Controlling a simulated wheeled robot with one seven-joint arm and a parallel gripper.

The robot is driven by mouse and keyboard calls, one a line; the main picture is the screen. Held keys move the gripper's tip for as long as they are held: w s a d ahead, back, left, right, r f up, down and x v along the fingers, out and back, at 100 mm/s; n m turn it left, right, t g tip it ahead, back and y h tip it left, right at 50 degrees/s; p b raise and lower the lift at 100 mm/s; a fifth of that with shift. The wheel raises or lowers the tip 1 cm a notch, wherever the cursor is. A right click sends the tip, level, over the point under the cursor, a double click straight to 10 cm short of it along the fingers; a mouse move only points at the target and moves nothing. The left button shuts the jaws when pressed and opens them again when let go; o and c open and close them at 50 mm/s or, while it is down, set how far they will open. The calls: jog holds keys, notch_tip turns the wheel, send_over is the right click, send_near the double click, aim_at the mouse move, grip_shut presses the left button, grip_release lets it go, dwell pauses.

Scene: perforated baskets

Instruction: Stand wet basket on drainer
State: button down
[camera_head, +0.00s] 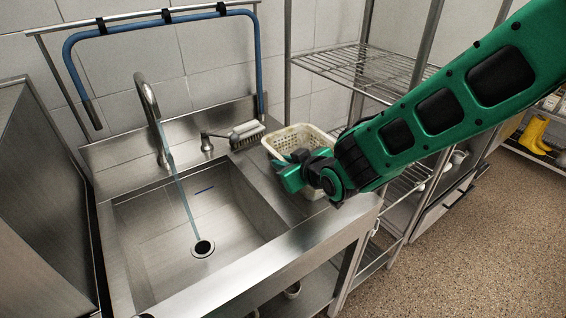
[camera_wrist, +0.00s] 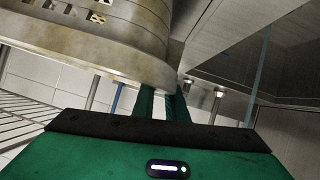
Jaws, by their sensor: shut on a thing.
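The off-white perforated basket (camera_head: 300,138) is at the right of the sink, over the steel side surface (camera_head: 250,165). My arm and gripper (camera_head: 290,172) cover its lower front, so whether its base touches the surface cannot be told. In the wrist view the basket (camera_wrist: 90,40) fills the upper left, with slots in its wall. My green gripper fingers (camera_wrist: 163,103) are shut on the basket's edge. The steel side surface beside the sink is the likely drainer; I cannot confirm this.
Water runs from the tap (camera_head: 148,95) into the sink (camera_head: 205,215). A wire shelf rack (camera_head: 365,65) stands behind my arm. A blue hose (camera_head: 160,22) hangs on the wall rail. The floor at the right is clear.

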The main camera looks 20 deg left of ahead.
jog(key=c, duration=1.8)
grip_release()
jog(key=shift+o, duration=0.2)
jog(key=v, duration=1.2)
jog(key=shift+w+d, duration=0.1)
